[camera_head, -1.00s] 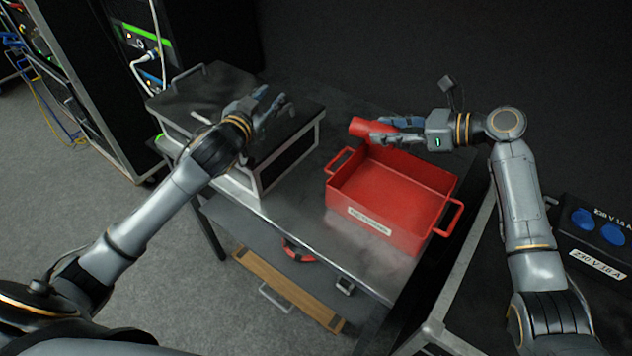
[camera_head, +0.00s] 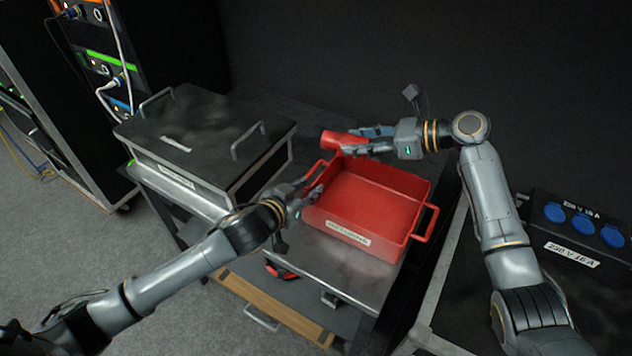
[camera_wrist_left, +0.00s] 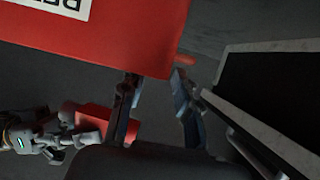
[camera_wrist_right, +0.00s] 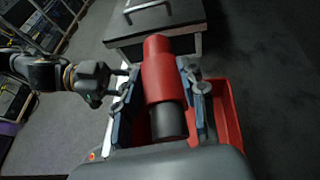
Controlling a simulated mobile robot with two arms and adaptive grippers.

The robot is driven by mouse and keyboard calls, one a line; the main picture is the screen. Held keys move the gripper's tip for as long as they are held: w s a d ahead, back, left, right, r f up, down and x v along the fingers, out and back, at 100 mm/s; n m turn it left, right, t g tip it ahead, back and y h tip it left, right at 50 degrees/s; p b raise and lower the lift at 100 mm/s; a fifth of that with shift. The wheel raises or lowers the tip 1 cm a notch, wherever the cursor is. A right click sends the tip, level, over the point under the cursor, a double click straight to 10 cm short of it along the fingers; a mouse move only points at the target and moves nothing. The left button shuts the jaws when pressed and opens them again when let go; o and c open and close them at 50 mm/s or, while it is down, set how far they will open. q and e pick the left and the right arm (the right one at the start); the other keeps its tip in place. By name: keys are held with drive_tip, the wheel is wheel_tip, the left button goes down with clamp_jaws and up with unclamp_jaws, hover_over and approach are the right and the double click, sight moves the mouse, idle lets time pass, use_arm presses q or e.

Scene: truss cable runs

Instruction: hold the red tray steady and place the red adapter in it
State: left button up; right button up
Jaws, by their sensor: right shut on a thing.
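The red tray (camera_head: 372,205), an open box with a loop handle at each end and a white label, stands on the metal table. The red adapter (camera_head: 341,143), a cylinder with a dark lower section in the right wrist view (camera_wrist_right: 163,75), is held above the tray's far left part. My right gripper (camera_head: 366,143) is shut on it. My left gripper (camera_head: 312,192) is at the tray's near left corner, beside the left handle. In the left wrist view its fingers (camera_wrist_left: 158,100) are apart, with nothing clearly between them. Whether they touch the tray is unclear.
A black case (camera_head: 205,145) with metal edges and handles stands left of the tray. A box with blue sockets (camera_head: 583,222) is on the right. A wooden-edged drawer or shelf (camera_head: 270,308) lies below the table. Bare tabletop shows in front of the tray.

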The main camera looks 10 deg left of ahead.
use_arm(q)
hover_over(318, 199)
drive_tip(key=shift+w+f, duration=0.2)
drive_tip(key=shift+f, duration=0.85)
drive_tip(key=shift+c, duration=0.4)
clamp_jaws()
